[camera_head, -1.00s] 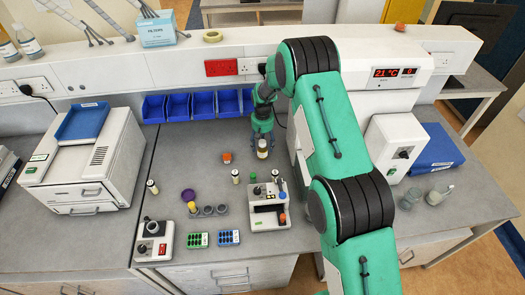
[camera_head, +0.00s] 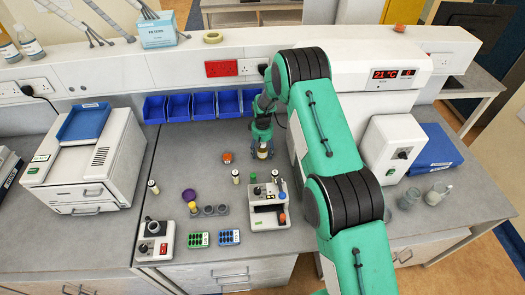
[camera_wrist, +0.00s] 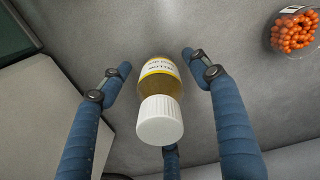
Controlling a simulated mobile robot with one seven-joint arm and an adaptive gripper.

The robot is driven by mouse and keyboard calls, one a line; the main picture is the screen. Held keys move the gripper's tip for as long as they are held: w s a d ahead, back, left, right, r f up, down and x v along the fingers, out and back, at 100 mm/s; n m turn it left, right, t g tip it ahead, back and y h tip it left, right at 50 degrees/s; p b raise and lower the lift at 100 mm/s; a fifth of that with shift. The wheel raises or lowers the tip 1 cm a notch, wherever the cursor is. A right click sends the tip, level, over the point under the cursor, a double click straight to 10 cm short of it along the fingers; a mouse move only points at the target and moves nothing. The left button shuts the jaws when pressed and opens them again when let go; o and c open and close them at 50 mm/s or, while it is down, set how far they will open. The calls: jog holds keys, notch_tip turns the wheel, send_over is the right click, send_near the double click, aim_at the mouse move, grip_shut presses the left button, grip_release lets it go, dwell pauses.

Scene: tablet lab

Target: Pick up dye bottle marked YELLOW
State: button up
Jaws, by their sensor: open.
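The dye bottle (camera_head: 263,153) stands at the back of the bench, below the blue bins. In the wrist view the bottle (camera_wrist: 159,92) has a white cap, an amber body and a white label with a yellow stripe; its print is upside down and hard to read. My gripper (camera_head: 262,138) is over and around the bottle. In the wrist view my gripper (camera_wrist: 156,62) is open, with blue fingers on both sides of the bottle and a gap on each side. A third finger shows below the cap.
A dish of orange beads (camera_wrist: 293,31) lies close by, right of the bottle in the wrist view. Blue bins (camera_head: 204,105) line the back.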

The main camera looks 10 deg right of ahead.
jog(key=shift+c, duration=0.5)
jog(key=c, duration=1.3)
jog(key=shift+r, duration=0.1)
jog(key=shift+r+b, duration=0.75)
jog(key=shift+r, duration=4.15)
